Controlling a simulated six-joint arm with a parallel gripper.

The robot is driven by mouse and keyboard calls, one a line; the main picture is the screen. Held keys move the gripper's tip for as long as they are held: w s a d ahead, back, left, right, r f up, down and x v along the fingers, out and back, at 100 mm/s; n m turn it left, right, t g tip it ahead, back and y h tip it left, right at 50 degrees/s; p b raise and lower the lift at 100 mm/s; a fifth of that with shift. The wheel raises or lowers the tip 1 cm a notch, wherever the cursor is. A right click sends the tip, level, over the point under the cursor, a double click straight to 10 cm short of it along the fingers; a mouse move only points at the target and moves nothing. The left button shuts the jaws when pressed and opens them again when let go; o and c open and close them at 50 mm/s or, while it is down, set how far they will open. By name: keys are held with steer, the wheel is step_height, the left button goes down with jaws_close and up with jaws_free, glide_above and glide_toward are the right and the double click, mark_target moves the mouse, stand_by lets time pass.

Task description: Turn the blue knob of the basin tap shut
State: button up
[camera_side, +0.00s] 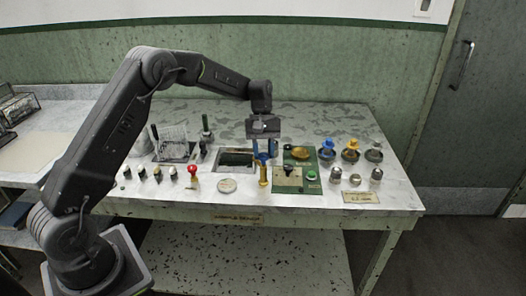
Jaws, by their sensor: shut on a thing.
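The basin tap (263,177) is a small brass-coloured upright fitting at the front edge of the sunken basin (234,168). Its blue knob (262,157) sits on top of it. My gripper (263,154) reaches down from above and is shut on the blue knob. The fingers partly hide the knob, and its exact turn angle is too small to read.
A green panel (312,187) with a yellow knob (299,153) stands close right of the tap. A red-topped lever (192,172) and a round disc (227,186) are to the left. Blue, yellow and grey fittings stand at the right. A wire rack (172,140) is behind left.

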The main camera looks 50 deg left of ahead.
steer(key=m, duration=0.2)
steer(key=m+g+y, duration=0.1)
steer(key=m, duration=0.2)
steer(key=shift+w+d+m+y, duration=0.1)
steer(key=shift+m+y, duration=0.2)
steer(key=m+y, duration=0.1)
steer(key=m, duration=0.1)
steer(key=m+y, duration=0.1)
steer(key=m, duration=0.2)
steer(key=shift+d+g, duration=0.1)
steer(key=shift+g, duration=0.3)
steer(key=o, duration=0.9)
steer(key=shift+r, duration=0.1)
steer(key=shift+v, duration=5.9)
